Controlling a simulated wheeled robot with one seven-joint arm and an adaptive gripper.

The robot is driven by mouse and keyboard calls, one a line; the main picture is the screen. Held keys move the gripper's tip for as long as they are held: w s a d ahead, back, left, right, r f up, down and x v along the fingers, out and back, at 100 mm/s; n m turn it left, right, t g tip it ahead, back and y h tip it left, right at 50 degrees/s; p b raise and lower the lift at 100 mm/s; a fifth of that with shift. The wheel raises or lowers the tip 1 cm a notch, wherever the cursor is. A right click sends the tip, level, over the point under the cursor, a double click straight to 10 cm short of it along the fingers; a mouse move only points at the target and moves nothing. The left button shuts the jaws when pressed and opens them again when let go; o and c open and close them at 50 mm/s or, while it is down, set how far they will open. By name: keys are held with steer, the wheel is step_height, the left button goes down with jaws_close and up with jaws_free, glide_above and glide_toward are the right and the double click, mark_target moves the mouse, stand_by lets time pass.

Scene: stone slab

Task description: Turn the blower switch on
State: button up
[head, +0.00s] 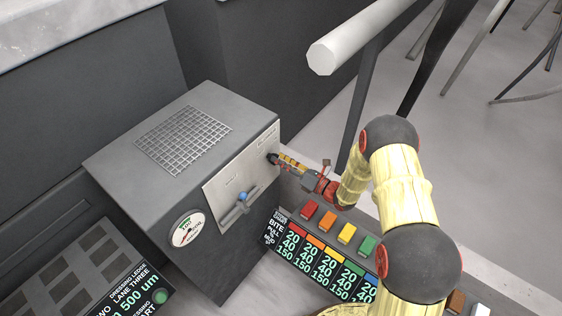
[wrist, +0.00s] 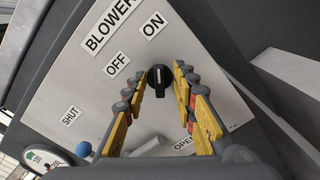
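The blower switch is a round black knob (wrist: 159,84) with a white line on a pale panel (wrist: 215,100) marked BLOWER. OFF is printed to its left and ON above it. The white line runs roughly up and down in the wrist view, its upper end towards ON. My gripper (wrist: 160,73) is open, with one yellow finger on each side of the knob and a small gap showing at each. I cannot tell how deep the tips reach. In the head view my gripper (head: 284,162) points at the knob, which is mostly hidden by the fingertips.
A blue-knobbed lever (head: 243,197) sits lower on the same panel, between SHUT and OPEN labels. A round gauge (head: 187,230) is left of it. Coloured blocks (head: 328,220) line a labelled rack below my arm. A pale rail (head: 350,45) stands behind.

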steer(key=v, duration=1.2)
stand_by(0.5)
